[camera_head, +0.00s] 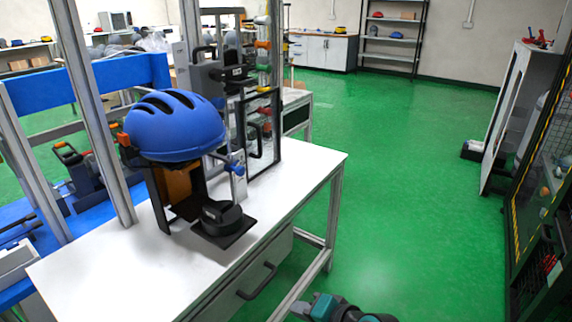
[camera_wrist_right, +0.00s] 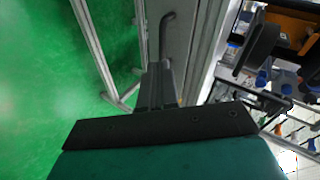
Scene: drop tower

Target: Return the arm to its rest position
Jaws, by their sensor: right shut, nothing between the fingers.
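My right gripper (camera_wrist_right: 156,82) shows in the right wrist view. Its dark fingers are together with nothing between them, and they point along the side of the white workbench, close to a dark drawer handle (camera_wrist_right: 166,32). I cannot tell whether they touch it. In the head view, teal and dark parts of my right arm show at the bottom edge, over the green floor to the right of the bench. My left gripper is not in view.
The white workbench (camera_head: 275,215) carries a blue helmet (camera_head: 175,124) on a stand beside metal posts. A drawer with a dark handle (camera_head: 257,281) faces the floor. Open green floor (camera_head: 410,190) lies right of the bench. A dark cabinet (camera_head: 541,190) stands at far right.

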